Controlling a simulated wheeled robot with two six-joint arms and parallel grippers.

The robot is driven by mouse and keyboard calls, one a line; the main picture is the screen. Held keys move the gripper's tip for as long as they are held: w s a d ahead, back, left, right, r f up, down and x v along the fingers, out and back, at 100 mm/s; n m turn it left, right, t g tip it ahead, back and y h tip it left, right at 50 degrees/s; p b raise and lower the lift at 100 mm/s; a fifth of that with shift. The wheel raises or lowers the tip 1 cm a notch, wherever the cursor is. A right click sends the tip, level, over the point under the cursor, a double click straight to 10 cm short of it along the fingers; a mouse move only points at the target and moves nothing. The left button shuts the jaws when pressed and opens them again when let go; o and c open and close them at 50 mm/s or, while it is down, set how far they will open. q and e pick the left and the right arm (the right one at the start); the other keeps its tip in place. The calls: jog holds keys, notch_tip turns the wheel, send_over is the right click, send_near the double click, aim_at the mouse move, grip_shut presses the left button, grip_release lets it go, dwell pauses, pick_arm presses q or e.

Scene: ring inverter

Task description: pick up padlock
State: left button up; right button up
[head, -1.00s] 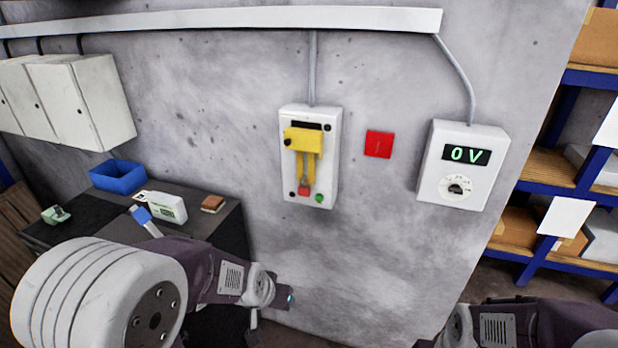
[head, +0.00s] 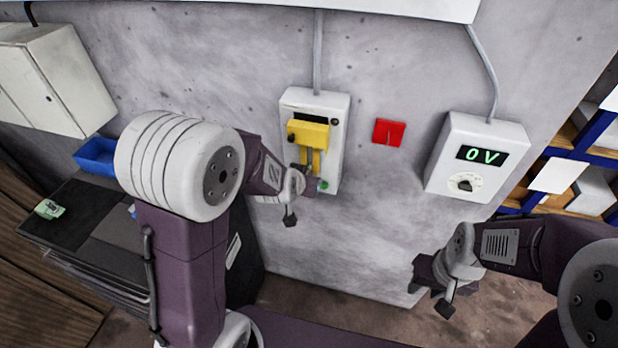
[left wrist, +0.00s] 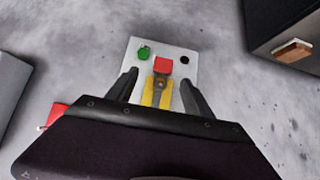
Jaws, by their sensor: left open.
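A small red block that looks like the padlock's body (left wrist: 163,65) hangs at the end of the yellow lever (left wrist: 149,94) on a white switch box, with a dark grey piece between them. In the head view the switch box (head: 336,120) is on the wall, and my left gripper (head: 309,178) covers its lower part, hiding the padlock. In the left wrist view my left gripper (left wrist: 160,86) is open, its fingers either side of the lever and short of the padlock. My right gripper (head: 426,276) is low at the right, away from the box; its fingers are unclear.
A red wall plate (head: 388,132) and a meter box (head: 479,157) reading 0 V are right of the switch box. A dark bench (head: 75,225) with a blue bin (head: 95,156) stands at the left. Shelving is at the far right.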

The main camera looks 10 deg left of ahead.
pick_arm(q)
jog(key=x, duration=0.2)
jog(key=p+x, duration=0.1)
jog(key=x, duration=0.4)
jog(key=shift+w+a+r, duration=0.1)
jog(key=shift+w+a, duration=0.25)
jog(key=shift+s, duration=0.1)
jog(key=shift+c, duration=0.3)
jog(key=shift+s+r, duration=0.15)
jog(key=c, duration=1)
grip_shut()
pick_arm(e)
jog(key=shift+w+a+r, duration=0.1)
jog(key=shift+w+r, duration=0.25)
jog(key=shift+r, duration=0.35)
jog(key=shift+s, duration=0.15)
